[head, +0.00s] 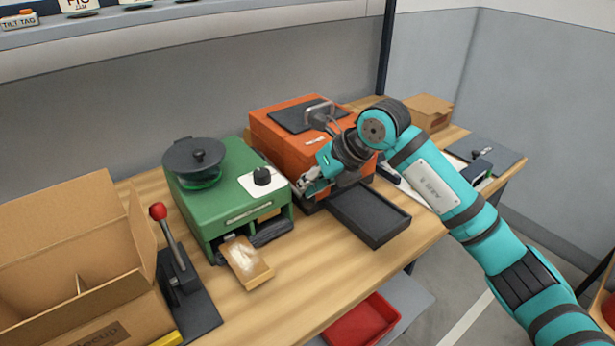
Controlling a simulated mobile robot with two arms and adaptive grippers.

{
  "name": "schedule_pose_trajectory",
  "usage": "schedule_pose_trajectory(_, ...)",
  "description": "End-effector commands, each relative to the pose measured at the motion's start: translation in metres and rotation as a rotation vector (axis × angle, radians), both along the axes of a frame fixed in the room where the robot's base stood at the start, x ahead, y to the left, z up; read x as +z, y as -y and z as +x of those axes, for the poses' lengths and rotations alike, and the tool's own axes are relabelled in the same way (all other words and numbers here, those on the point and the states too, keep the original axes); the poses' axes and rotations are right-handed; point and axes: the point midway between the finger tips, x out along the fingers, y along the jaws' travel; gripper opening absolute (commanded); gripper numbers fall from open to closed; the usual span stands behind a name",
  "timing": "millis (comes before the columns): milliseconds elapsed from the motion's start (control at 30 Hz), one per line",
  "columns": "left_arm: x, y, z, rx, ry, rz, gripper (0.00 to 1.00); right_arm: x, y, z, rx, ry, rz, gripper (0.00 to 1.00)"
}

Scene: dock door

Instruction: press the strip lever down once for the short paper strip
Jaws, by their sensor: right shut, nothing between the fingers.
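A lever with a red ball knob (158,211) stands on a black base (190,305) left of the green machine (235,212). Its shaft is raised and leans a little to the left. My right gripper (308,188) is shut and empty, at the front left corner of the orange machine (283,150), well right of the lever. Whether it touches that machine I cannot tell. My left gripper is not in view.
An open cardboard box (60,235) stands close left of the lever. A black tray (369,215) sits before the orange machine. A black lidded pot (194,157) tops the green machine. The wooden bench (290,285) is bare at the front; a red bin (362,320) is below.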

Motion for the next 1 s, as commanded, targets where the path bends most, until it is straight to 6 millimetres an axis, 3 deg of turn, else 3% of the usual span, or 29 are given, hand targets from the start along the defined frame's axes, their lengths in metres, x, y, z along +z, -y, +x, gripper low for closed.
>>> schedule_pose_trajectory(1000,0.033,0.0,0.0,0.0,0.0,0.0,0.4,0.057,-0.005,0.007,-0.001,0.0,0.001,0.0)
